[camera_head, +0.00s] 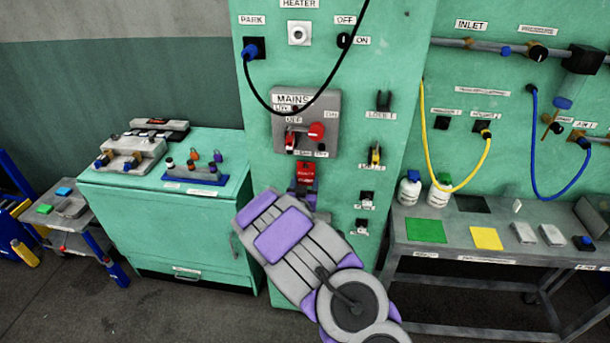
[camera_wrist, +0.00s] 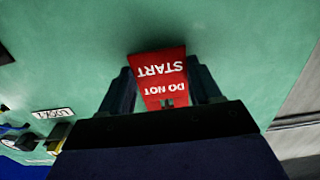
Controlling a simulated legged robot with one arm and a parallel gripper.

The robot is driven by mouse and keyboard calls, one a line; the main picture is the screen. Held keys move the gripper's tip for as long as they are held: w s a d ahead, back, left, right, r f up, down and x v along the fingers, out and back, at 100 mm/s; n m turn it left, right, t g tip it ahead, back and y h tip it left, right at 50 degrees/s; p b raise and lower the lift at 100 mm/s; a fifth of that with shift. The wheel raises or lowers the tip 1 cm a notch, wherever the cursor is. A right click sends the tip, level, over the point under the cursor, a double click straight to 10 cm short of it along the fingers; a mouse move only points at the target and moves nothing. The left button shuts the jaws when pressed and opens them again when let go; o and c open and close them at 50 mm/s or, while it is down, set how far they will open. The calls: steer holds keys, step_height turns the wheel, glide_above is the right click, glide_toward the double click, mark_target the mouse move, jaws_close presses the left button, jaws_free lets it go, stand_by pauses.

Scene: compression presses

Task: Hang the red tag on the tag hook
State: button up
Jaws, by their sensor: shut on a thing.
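The red tag (camera_head: 306,173) is in front of the green cabinet, just below the grey MAINS panel (camera_head: 322,100). In the wrist view the red tag (camera_wrist: 160,72) reads "DO NOT START", upside down, and stands between the two dark fingers. My gripper (camera_wrist: 163,88) is shut on it. In the head view my gripper (camera_head: 305,192) is mostly hidden by my own arm, close to the cabinet face. I cannot make out the tag hook for certain. Whether the tag touches the cabinet or a hook cannot be told.
A yellow padlock (camera_head: 375,155) hangs right of the tag, with small black fittings (camera_head: 366,197) below it. A black cable (camera_head: 300,108) loops across the cabinet front. A low green cabinet (camera_head: 165,225) stands left, a grey bench (camera_head: 470,255) right.

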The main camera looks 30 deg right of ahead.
steer(key=shift+r, duration=0.5)
steer(key=shift+v, duration=1)
steer(key=shift+s+a, duration=0.2)
steer(key=shift+s, duration=0.05)
steer(key=shift+s+a, duration=0.45)
steer(key=shift+s, duration=0.1)
steer(key=shift+s+a, duration=0.15)
steer(key=shift+s, duration=0.15)
steer(key=shift+s+a, duration=0.1)
steer(key=shift+s, duration=0.05)
stand_by(0.4)
steer(key=shift+v, duration=2.45)
